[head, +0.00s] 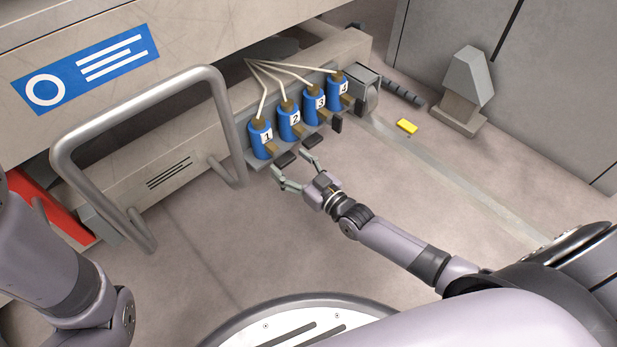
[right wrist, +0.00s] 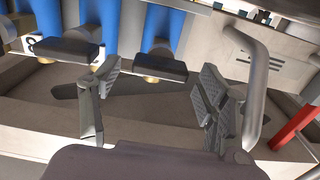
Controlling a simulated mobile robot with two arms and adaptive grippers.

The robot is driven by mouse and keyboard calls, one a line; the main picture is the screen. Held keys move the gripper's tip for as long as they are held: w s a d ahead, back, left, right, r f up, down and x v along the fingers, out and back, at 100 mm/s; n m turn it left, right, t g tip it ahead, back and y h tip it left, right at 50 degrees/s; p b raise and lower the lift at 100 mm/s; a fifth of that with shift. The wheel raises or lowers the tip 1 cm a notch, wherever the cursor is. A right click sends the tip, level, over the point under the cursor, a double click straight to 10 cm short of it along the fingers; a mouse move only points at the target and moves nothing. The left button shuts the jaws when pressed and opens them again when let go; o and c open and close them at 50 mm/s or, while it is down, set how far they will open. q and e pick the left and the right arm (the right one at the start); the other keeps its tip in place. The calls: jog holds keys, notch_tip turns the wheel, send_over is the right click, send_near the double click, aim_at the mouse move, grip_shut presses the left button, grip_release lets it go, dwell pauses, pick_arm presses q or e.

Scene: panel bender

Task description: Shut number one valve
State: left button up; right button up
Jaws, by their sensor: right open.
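The number one valve (head: 262,139) is a blue cylinder labelled 1, at the left end of a row on the machine's lower ledge. A flat dark handle (head: 285,160) sticks out from its lower front. My right gripper (head: 291,166) is open and empty just in front of that handle. In the right wrist view, the dark handle (right wrist: 160,67) lies beyond and between the two spread fingers (right wrist: 160,92), apart from both as far as I can see. The blue valve body (right wrist: 162,25) rises behind it. My left arm shows at the left edge; its gripper is out of view.
Valves numbered 2 (head: 291,121), 3 (head: 314,104) and 4 (head: 337,92) stand close beside it, with white hoses from their tops. A large grey bar handle (head: 135,105) is left of the row. A yellow block (head: 407,126) lies right on the floor.

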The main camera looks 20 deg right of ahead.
jog(key=v, duration=0.9)
jog(key=shift+s, duration=0.1)
